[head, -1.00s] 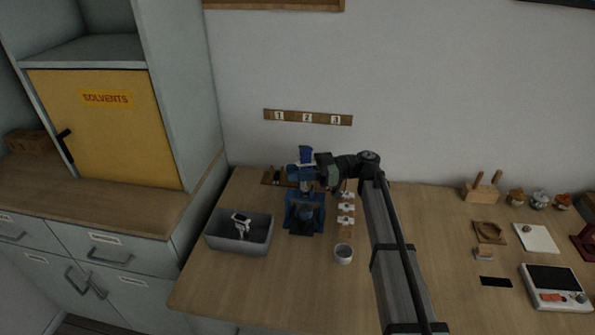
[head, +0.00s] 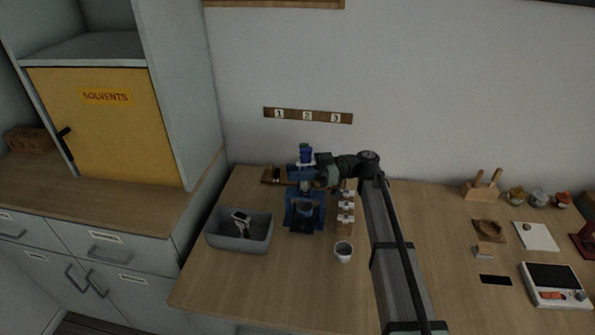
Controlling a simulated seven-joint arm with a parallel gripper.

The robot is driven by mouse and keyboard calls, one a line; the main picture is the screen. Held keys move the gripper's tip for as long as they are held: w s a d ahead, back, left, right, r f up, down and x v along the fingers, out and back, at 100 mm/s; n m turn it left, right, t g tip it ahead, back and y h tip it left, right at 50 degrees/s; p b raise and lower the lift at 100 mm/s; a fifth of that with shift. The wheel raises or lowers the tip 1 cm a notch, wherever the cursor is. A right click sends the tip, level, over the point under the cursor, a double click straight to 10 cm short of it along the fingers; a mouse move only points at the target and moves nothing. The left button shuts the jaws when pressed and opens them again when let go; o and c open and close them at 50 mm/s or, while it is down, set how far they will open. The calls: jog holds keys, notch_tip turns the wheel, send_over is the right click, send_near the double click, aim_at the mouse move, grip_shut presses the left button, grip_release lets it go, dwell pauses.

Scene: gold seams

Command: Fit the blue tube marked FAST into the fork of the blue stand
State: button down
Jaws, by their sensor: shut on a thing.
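The blue tube (head: 305,150) stands roughly upright at my gripper (head: 304,173), with its blue top and a pale band showing above the jaws. My gripper is shut on it. The blue stand (head: 291,217) is on the bench just below the gripper. The tube's lower part and the stand's fork are hard to make out, so I cannot tell whether they touch. The FAST marking is too small to read.
A grey bin (head: 225,242) with a white and dark object in it stands left of the stand. A white cup (head: 344,252) is at front right. A wooden rack with white pieces (head: 346,208) stands close on the right. The front bench is clear.

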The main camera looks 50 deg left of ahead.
jog(key=c, duration=0.9)
grip_release()
jog(key=shift+f, duration=0.2)
jog(key=shift+w, duration=0.1)
jog(key=shift+v, duration=2.35)
jog(key=v, duration=1.4)
